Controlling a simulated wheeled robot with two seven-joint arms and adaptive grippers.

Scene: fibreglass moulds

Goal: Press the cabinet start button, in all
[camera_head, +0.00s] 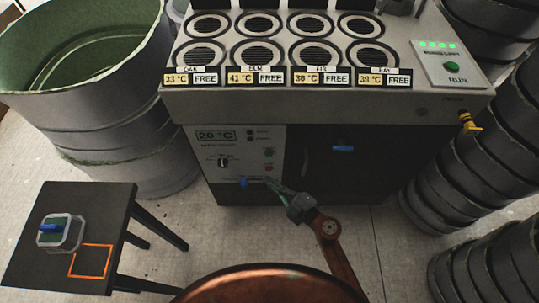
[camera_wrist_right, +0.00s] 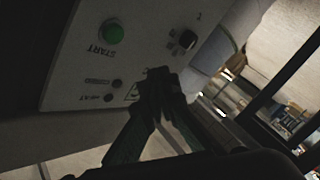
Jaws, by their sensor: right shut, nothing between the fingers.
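The cabinet (camera_head: 250,196) stands below the worktop, with a pale control panel (camera_head: 228,165) on its left front. My left gripper is not in view.
A separate RUN button (camera_head: 452,67) is on top. A small black table (camera_head: 30,265) stands front left, drums (camera_head: 125,115) at both sides.

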